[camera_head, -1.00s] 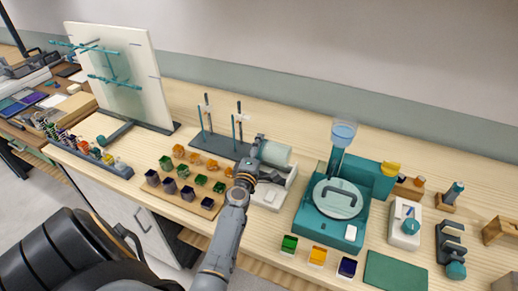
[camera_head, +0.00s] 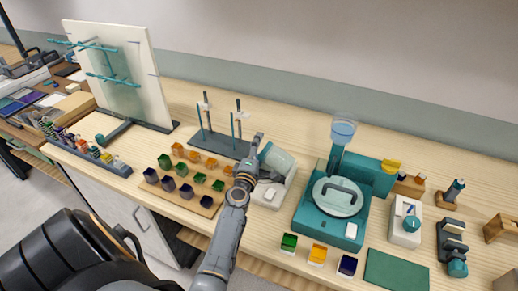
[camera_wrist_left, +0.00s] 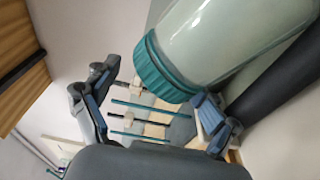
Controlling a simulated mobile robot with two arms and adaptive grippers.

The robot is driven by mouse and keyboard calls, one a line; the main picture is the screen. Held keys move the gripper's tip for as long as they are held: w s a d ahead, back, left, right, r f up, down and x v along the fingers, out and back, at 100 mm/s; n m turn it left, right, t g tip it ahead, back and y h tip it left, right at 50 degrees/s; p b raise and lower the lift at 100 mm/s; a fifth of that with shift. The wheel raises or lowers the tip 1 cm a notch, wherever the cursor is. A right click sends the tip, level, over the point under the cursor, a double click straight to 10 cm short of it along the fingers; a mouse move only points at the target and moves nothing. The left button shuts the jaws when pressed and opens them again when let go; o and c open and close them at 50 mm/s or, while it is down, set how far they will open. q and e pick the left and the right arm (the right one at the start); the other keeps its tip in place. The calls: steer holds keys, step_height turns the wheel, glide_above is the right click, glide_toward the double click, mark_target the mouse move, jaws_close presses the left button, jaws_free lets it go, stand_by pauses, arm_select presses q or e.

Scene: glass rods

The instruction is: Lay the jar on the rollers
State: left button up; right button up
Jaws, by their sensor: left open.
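The jar (camera_head: 278,159) is pale, translucent green. It lies tilted over the white roller unit (camera_head: 268,196); part of it is hidden behind my left gripper (camera_head: 257,146). In the left wrist view the jar (camera_wrist_left: 228,38) fills the upper right, with its ribbed teal lid (camera_wrist_left: 160,72) toward the gripper. A dark roller (camera_wrist_left: 282,78) runs alongside the jar there. My left gripper (camera_wrist_left: 155,92) is open, its fingers apart, one of them close by the lid. Whether that finger touches the lid is unclear. My right gripper is not in view.
A dark stand with upright rods (camera_head: 220,143) is just left of the gripper. A wooden rack of coloured cups (camera_head: 190,184) is nearer. A teal machine with a round lid (camera_head: 334,203) stands close on the right.

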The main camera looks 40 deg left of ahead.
arm_select(q)
steer(key=shift+s+f, duration=0.2)
steer(key=shift+f, duration=0.05)
steer(key=v, duration=1.1)
steer(key=shift+s+d+r, duration=0.15)
steer(key=shift+s+r, duration=0.05)
steer(key=shift+s, duration=0.1)
steer(key=shift+f, duration=0.1)
